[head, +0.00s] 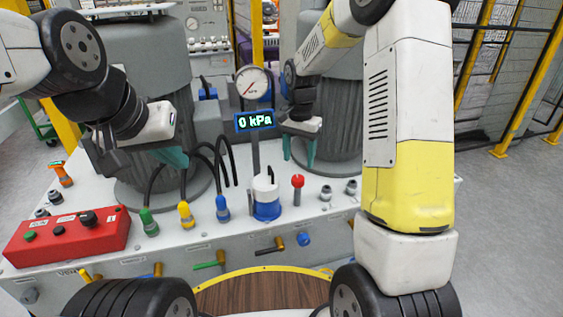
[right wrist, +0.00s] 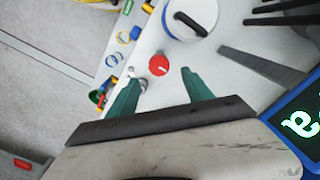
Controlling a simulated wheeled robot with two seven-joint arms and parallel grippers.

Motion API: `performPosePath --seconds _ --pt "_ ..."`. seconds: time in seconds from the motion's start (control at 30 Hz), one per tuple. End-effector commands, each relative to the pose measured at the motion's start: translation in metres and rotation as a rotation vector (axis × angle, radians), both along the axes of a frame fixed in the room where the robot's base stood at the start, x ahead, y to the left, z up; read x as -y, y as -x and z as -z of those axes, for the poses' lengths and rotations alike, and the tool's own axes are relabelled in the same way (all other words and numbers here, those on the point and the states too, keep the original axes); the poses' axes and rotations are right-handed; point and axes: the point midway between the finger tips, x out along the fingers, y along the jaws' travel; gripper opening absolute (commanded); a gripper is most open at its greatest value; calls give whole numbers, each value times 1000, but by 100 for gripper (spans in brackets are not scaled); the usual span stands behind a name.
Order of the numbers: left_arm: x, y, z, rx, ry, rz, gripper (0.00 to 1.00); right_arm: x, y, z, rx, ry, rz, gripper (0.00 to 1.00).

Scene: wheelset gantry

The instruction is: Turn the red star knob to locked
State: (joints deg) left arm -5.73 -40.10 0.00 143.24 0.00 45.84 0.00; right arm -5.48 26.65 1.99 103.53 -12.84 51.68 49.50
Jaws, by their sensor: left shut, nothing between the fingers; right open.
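The red star knob (head: 297,182) stands on the white bench top, right of the white and blue canister (head: 266,200). In the right wrist view the knob (right wrist: 159,65) shows from above, round and red with a small pale mark, ahead of and between the teal fingertips. My right gripper (head: 299,157) is open above the knob, its fingers pointing down and apart from it. In the right wrist view the open gripper (right wrist: 159,78) has nothing between its fingers. My left gripper (head: 176,158) is shut and empty, over the left part of the bench near the grey cylinder.
A gauge (head: 252,82) and a 0 kPa display (head: 255,120) rise on a post behind the canister. Green, yellow and blue hose plugs (head: 185,215) stand left of it. A red button box (head: 66,236) sits at the left. Small metal fittings (head: 338,190) lie right of the knob.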

Motion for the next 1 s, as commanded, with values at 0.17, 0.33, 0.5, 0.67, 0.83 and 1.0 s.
performPosePath --seconds 0.17,0.33,0.5,0.67,0.83,1.0 --pt "0 0 0 0 0 0 0 0 2 29 -5 0 -1 59" --pt "0 0 0 0 0 0 0 0 1 54 -4 0 -2 59" --pt "0 0 0 0 0 0 0 0 1 68 -2 -1 -2 59" --pt "0 0 0 0 0 0 0 0 1 71 -1 -1 -2 59" --pt "0 0 0 0 0 0 0 0 1 71 -1 -1 -2 53" --pt "0 0 0 0 0 0 0 0 1 70 -1 -1 -2 20"
